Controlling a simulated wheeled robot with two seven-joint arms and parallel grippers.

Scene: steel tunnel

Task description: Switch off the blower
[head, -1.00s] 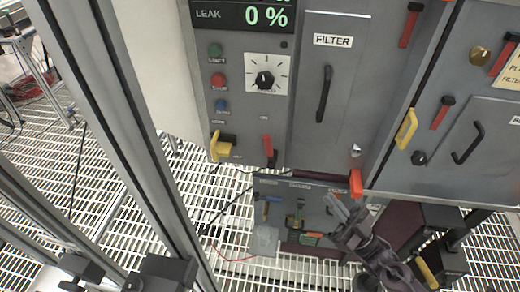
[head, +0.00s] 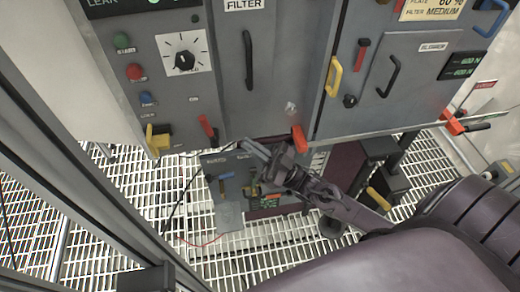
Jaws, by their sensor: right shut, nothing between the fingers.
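A grey control cabinet carries a green button (head: 122,41), a red button (head: 134,72) and a blue button (head: 147,99). Their small labels are blurred. A white dial (head: 184,60) with a black knob is beside them. A yellow handle (head: 158,139) and a red lever (head: 207,127) are below. A panel at right bears a plate that seems to read BLOWER (head: 433,47). My right gripper (head: 251,148) is shut and empty, low in front of the cabinet's bottom edge, between the red lever and an orange-red handle (head: 299,138). My left gripper is not in view.
A FILTER door (head: 270,60) with a black handle fills the middle. A lower box with tools (head: 229,180) stands under the cabinet on a grated floor (head: 100,215). A metal post (head: 60,180) crosses the left. A red-handled pipe valve (head: 452,122) is at right.

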